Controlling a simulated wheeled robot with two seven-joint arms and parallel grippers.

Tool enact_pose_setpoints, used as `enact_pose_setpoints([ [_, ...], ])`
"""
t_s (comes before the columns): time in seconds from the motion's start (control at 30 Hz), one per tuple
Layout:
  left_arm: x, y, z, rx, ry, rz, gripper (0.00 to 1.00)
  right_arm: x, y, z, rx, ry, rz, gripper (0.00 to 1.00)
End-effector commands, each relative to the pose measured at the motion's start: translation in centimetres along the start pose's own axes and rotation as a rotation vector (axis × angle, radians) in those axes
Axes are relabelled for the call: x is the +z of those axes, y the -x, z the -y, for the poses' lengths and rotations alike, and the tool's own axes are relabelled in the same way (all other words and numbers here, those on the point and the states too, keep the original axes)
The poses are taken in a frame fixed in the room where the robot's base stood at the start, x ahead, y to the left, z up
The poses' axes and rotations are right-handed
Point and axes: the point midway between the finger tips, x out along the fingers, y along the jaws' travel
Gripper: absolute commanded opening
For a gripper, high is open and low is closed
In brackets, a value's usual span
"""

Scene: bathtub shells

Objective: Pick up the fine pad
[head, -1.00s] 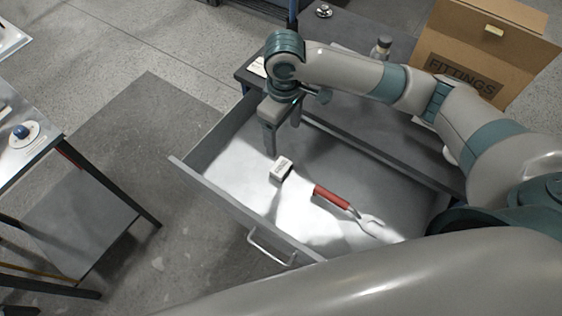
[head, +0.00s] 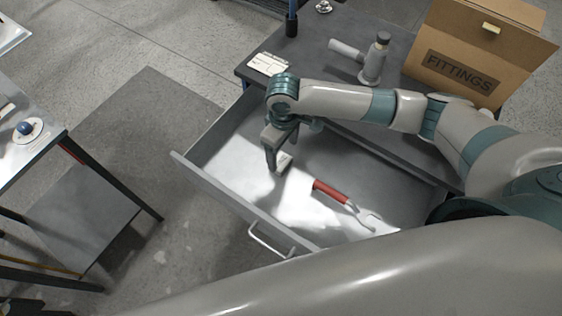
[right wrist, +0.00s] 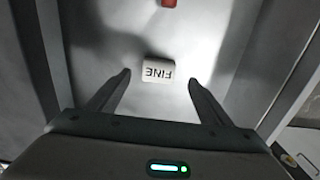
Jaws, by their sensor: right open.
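The fine pad (right wrist: 158,70) is a small pale block with the word FINE on it, upside down in the right wrist view. It lies on the floor of the open drawer (head: 225,165). In the head view the pad (head: 284,162) is partly hidden by my right gripper (head: 276,165). In the right wrist view my right gripper (right wrist: 158,85) is open, with its two fingers apart on either side of the pad and nothing between them held. Whether the fingertips are down at pad height is hard to tell. My left gripper is not in view.
A red-handled tool (head: 345,203) lies in the drawer to the right of the pad. The drawer's front wall and handle (head: 268,243) are nearby. A cardboard FITTINGS box (head: 470,65) and a grey tool (head: 372,62) stand on the bench. Another table is at left.

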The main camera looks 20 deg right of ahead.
Motion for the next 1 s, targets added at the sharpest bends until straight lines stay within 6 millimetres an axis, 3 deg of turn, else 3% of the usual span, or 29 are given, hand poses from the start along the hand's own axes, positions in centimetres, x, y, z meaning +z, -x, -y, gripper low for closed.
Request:
enact_pose_setpoints([
  [0.2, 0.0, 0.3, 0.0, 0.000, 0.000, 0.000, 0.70, 0.0, -1.5, 0.0, 0.001, 0.001, 0.000, 0.73],
  [0.67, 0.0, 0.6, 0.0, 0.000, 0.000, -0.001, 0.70, -0.2, -2.0, 0.0, 0.000, 0.001, 0.001, 0.73],
  [1.0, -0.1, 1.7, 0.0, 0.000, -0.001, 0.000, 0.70, -0.7, -5.9, -0.1, 0.000, 0.000, 0.002, 0.73],
])
